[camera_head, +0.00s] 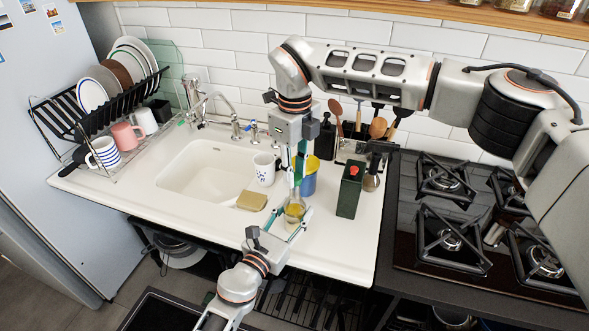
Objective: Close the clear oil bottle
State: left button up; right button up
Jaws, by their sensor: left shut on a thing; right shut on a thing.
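The clear oil bottle (295,210), with yellow oil at its base, stands near the front edge of the white counter. My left gripper (296,220) comes from below and is shut around the bottle's lower body. My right gripper (298,178) reaches down from above and is shut at the bottle's top. The cap is hidden between its fingers, so I cannot tell whether it sits on the neck or just above it.
A green tin (350,190) with a red top stands right of the bottle. A blue and yellow container (309,178) is close behind. A white mug (264,169) and a sponge (251,201) are left, beside the sink (203,168). The gas hob (450,215) is right.

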jog(key=shift+f, duration=0.55)
dwell(0.4)
